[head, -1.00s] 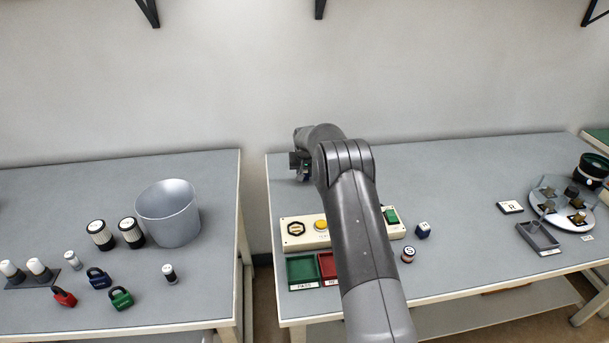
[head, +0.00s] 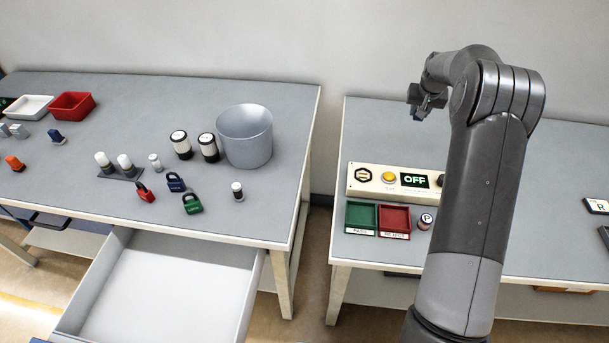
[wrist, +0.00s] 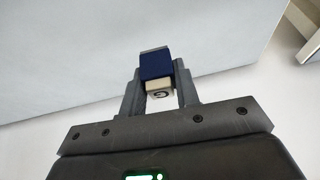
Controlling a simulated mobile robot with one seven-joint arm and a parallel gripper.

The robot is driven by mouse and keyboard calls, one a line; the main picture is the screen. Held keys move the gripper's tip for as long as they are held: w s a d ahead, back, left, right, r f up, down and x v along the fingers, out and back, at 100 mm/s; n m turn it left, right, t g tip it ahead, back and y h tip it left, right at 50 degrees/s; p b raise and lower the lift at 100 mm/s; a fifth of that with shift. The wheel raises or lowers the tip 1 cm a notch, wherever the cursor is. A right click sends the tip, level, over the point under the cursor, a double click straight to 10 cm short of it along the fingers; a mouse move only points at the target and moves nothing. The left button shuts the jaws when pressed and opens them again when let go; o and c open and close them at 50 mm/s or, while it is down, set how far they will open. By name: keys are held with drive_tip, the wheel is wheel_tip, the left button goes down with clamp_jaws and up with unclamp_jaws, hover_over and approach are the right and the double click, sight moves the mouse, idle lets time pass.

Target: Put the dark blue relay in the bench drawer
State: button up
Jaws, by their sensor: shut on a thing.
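The dark blue relay (wrist: 155,66), a blue block with a pale marked end, is between the fingers of my gripper (wrist: 158,80) in the wrist view. My gripper is shut on it. In the head view my gripper (head: 428,105) is raised over the back of the right bench, and the relay cannot be made out there. The bench drawer (head: 165,295) is pulled out under the left bench, at the lower left of the head view. Its pale inside looks empty, and its front end is partly cut off. My gripper is well to the right of the drawer and apart from it.
On the left bench (head: 290,150) stand a grey bin (head: 245,138), several padlocks, black-and-white cylinders and a red tray (head: 72,106). The right bench holds a control panel (head: 375,182) reading OFF and green and red trays (head: 362,219). A gap separates the benches.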

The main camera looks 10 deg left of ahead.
drive_tip(key=r, duration=0.3)
drive_tip(key=a+r, duration=0.1)
drive_tip(key=r, duration=0.1)
drive_tip(key=shift+s, duration=0.15)
drive_tip(key=s+a+r+n+y, duration=0.1)
drive_tip(key=s+a+n, duration=0.2)
drive_tip(key=s+a, duration=0.55)
drive_tip(key=s+a+r+n+g+y, duration=0.1)
drive_tip(key=s+a+n, duration=0.35)
drive_tip(key=a, duration=0.75)
drive_tip(key=s+a+n+y, duration=0.1)
drive_tip(key=s+a, duration=0.7)
drive_tip(key=a, duration=0.3)
drive_tip(key=s+a+n+g+y, duration=0.1)
drive_tip(key=s+a+n, duration=0.4)
drive_tip(key=s, duration=0.9)
drive_tip(key=s+a+n+g+y, duration=0.1)
drive_tip(key=s+a+n+g, duration=0.15)
drive_tip(key=s+a, duration=0.75)
drive_tip(key=n, duration=0.3)
hover_over(204, 317)
drive_tip(key=d, duration=0.2)
drive_tip(key=shift+a+f, duration=0.1)
drive_tip(key=shift+f, duration=12.7)
drive_tip(key=shift+a+f, duration=0.1)
drive_tip(key=shift+f, duration=1.95)
